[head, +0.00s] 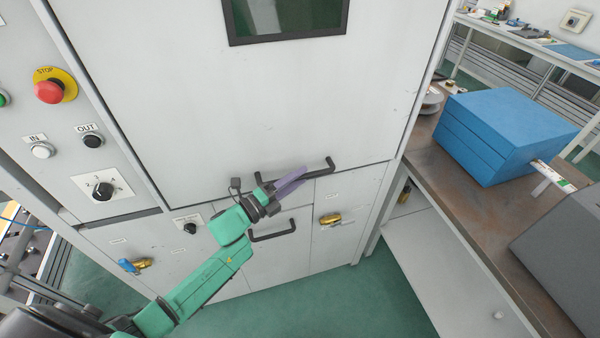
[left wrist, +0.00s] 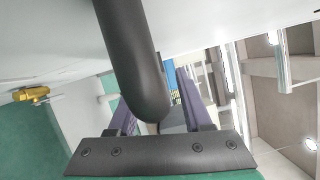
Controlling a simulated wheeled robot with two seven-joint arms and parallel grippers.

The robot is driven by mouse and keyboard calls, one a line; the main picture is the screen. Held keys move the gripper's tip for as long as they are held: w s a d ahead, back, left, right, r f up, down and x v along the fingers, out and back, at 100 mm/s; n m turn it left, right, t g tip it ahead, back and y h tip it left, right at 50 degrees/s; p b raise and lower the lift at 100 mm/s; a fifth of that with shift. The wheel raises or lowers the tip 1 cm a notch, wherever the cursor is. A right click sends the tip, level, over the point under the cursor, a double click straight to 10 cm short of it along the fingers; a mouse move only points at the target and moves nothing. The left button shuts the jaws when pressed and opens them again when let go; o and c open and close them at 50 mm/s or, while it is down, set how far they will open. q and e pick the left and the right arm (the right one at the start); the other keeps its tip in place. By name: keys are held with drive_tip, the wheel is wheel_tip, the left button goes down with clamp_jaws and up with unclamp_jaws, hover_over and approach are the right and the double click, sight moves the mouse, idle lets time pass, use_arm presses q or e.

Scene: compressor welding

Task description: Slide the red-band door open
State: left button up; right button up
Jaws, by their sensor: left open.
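A large pale grey door panel (head: 255,115) with a dark window (head: 285,18) fills the middle of the head view. No red band shows on the part in view. A black bar handle (head: 331,164) sits near its lower edge, its left part hidden behind my gripper. My left gripper (head: 300,174), with purple fingers, is open at this handle. In the left wrist view the black handle bar (left wrist: 132,50) comes down between the two spread fingers. I cannot tell whether they touch it. My right gripper is not in view.
A second black handle (head: 275,236) is on the lower cabinet, just below my gripper. A control panel with a red stop button (head: 48,91) is at the left. A bench (head: 455,205) with a blue box (head: 505,135) stands at the right. Yellow valves (head: 330,219) are on the lower front.

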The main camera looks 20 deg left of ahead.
use_arm(q)
drive_tip(key=shift+w+d, duration=0.35)
drive_tip(key=shift+w, duration=0.05)
clamp_jaws()
idle(1.2)
